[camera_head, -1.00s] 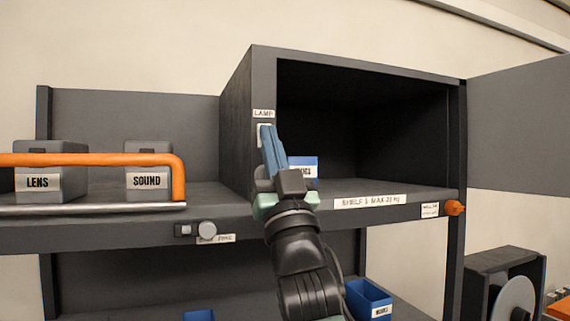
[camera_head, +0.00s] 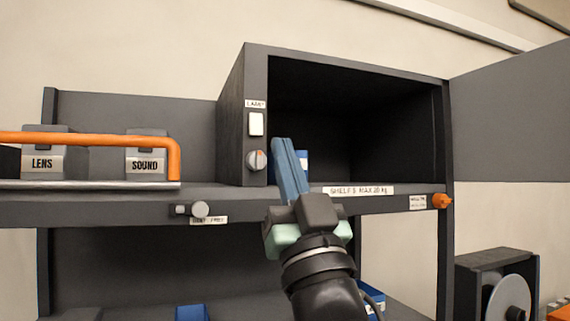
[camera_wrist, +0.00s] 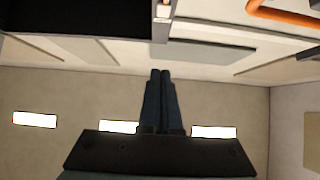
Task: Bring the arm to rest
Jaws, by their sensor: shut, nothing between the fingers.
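My gripper (camera_head: 282,141) is shut and empty, its two blue fingers together and pointing up in the head view. It is in front of the open cabinet (camera_head: 345,66), right of the lamp switch (camera_head: 256,124) and a round knob (camera_head: 256,160). No contact with the cabinet is visible. In the wrist view the shut fingers (camera_wrist: 160,74) point toward the wall and cabinet edge.
The shelf holds boxes marked LENS (camera_head: 45,162) and SOUND (camera_head: 146,163) behind an orange rail (camera_head: 90,139). A blue box (camera_head: 302,160) is partly hidden behind my fingers. The cabinet door (camera_head: 510,120) stands open at right. An orange knob (camera_head: 441,201) is on the shelf edge.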

